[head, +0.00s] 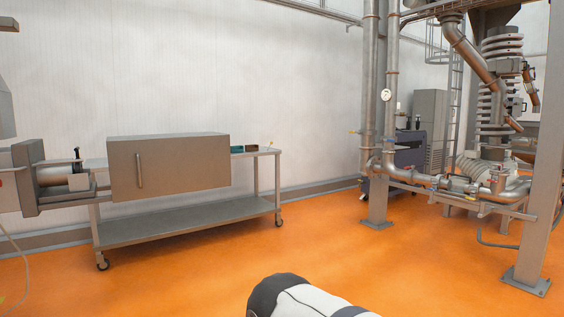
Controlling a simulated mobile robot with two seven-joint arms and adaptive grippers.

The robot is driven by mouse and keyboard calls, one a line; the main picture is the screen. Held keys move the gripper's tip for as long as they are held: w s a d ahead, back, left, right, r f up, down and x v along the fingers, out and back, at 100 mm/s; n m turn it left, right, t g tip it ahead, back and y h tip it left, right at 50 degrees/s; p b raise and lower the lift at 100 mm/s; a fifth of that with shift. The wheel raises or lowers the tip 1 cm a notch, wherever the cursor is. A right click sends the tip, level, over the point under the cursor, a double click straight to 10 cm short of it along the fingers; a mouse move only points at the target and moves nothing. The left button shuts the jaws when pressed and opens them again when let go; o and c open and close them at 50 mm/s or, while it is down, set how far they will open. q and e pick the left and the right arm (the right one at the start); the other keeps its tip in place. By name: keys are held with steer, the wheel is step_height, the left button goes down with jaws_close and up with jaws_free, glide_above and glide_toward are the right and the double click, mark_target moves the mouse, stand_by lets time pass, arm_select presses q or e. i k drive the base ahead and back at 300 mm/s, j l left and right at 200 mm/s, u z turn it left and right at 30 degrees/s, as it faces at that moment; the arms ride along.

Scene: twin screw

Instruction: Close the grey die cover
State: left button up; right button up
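The grey die cover (178,166) is a large box-like panel with a vertical bar handle (139,170) near its left end. It stands in the left half of the head view, in front of the upper part of a metal cart. To its left, the die end of the machine (62,178) is exposed, with a gap between the grey housing (26,178) and the cover. A white and dark rounded part of my own arm shows at the bottom centre, well apart from the cover. Neither gripper is in view.
The wheeled metal cart (190,220) stands behind and below the cover, with small green trays (245,149) on top. Pipes and a steel column (535,200) rise at the right. The orange floor (190,280) in front of the cart is clear. A thin cable lies at far left.

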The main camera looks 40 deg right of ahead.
mark_target(147, 167)
steer(key=z, duration=0.6)
steer(key=i+l+z, duration=0.25)
steer(key=i+l, duration=0.2)
steer(key=i+l+z, duration=0.3)
steer(key=i, duration=0.45)
steer(key=i+l+z, duration=0.25)
steer(key=i, duration=0.35)
steer(key=i+z, duration=0.25)
steer(key=i, duration=0.4)
steer(key=i+l+u, duration=0.1)
steer(key=i+u, duration=0.3)
steer(key=i+l+u, duration=0.2)
steer(key=u, duration=0.2)
steer(key=i+l+u, duration=0.65)
steer(key=u, duration=0.15)
